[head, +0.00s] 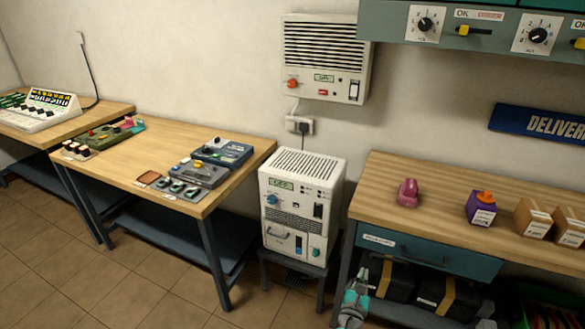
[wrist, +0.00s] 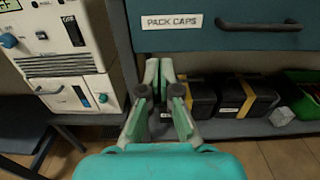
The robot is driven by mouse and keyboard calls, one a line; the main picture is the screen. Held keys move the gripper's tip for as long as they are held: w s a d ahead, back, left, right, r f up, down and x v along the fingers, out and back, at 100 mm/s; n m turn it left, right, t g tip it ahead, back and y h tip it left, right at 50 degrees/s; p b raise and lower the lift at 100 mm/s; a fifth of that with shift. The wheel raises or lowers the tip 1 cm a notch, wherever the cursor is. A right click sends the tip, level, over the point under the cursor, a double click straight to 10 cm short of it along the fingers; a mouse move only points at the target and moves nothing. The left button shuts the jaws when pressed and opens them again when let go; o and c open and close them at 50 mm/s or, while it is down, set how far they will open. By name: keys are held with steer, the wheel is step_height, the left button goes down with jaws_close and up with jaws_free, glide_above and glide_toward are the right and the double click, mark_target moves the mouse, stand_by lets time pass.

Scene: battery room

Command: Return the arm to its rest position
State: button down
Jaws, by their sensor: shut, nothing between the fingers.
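My gripper (head: 358,290) shows at the lower middle of the head view, in front of the right-hand workbench (head: 400,180) and below its blue drawer (head: 425,254). In the wrist view its fingers (wrist: 165,98) point away from the camera, close together at the tips, with nothing held. The drawer, labelled "PACK CAPS", is closed above the fingers in the wrist view (wrist: 225,30). Most of my arm is out of view.
A white cabinet unit (head: 298,205) stands on a low stand left of my gripper. Black cases with yellow straps (head: 447,300) sit on the lower shelf to the right. Another wooden table (head: 120,165) with devices is at left. The tiled floor (head: 80,270) is clear at lower left.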

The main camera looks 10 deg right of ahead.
steer(key=s+a+f+m+g+y, duration=0.1)
steer(key=s+a+f+m+y, duration=0.15)
steer(key=s, duration=0.55)
steer(key=s+a+f+m+y, duration=0.2)
steer(key=s+a+f+m, duration=0.15)
steer(key=s, duration=0.45)
steer(key=s+a+f+m+g+y, duration=0.1)
steer(key=s+a+f+m+y, duration=0.2)
steer(key=s, duration=0.5)
steer(key=s+a+r+m+y, duration=0.1)
steer(key=s+r+m, duration=0.25)
steer(key=s, duration=0.25)
steer(key=s+a+r+m+y, duration=0.1)
steer(key=s+a+r+m, duration=0.1)
steer(key=s+r+m, duration=0.3)
steer(key=s+a+r+m, duration=0.1)
steer(key=s+m, duration=0.2)
steer(key=s, duration=0.5)
steer(key=s+r+m+t, duration=0.1)
steer(key=s+r+m, duration=0.6)
steer(key=r, duration=0.5)
steer(key=shift+s+a+r+m+t, duration=0.2)
steer(key=shift+a+m+t, duration=0.2)
steer(key=shift+m, duration=0.45)
